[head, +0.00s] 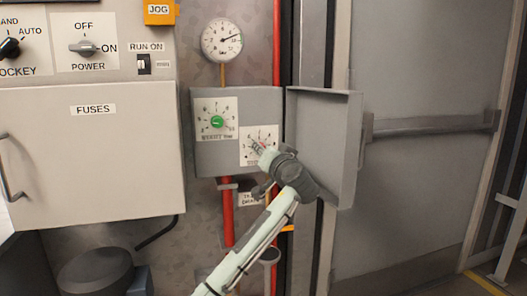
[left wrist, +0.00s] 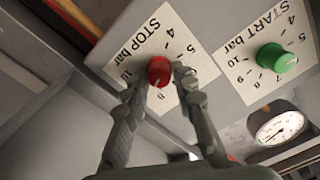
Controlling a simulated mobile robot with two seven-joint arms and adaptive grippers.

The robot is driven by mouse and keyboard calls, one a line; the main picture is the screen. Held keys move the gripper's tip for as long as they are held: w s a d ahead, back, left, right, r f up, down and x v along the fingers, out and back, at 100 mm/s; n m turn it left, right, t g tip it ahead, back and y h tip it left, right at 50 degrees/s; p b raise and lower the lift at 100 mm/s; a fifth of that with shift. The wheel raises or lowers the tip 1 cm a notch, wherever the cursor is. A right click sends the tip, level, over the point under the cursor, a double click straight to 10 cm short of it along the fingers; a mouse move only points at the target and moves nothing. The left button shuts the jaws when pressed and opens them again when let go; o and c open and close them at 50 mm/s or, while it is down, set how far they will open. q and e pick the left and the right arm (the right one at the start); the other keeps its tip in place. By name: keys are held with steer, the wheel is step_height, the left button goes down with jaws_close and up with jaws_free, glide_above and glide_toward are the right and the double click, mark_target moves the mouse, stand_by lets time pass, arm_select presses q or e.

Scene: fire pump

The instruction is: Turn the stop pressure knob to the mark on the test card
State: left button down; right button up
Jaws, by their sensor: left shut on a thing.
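The red stop pressure knob (left wrist: 159,71) sits on a white dial plate marked STOP bar (left wrist: 178,31). My left gripper (left wrist: 160,80) has one finger on each side of the knob and is shut on it. In the head view the left gripper (head: 264,156) reaches the lower right dial plate (head: 249,147) and hides the knob and part of the scale. The knob's exact pointing is hard to read. A white card (head: 248,199) hangs below the switch box, partly behind my arm; its writing is too small to read. My right gripper is not in view.
The green start knob (head: 217,122) is beside the stop dial, up and left. A pressure gauge (head: 222,40) is above the grey box (head: 205,160). The box's open door (head: 325,130) stands close to the right of my gripper. A fuse cabinet (head: 95,160) is at left.

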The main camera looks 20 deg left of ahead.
arm_select(q)
steer(key=m, duration=0.9)
steer(key=shift+d+f+m, duration=0.1)
steer(key=shift+f+m, duration=0.05)
steer(key=shift+m, duration=0.25)
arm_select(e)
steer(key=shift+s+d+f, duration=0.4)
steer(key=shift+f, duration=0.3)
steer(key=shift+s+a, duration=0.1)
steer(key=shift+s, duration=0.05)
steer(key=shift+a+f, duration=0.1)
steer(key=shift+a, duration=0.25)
arm_select(q)
steer(key=c, duration=1.3)
jaws_free()
steer(key=shift+o, duration=0.2)
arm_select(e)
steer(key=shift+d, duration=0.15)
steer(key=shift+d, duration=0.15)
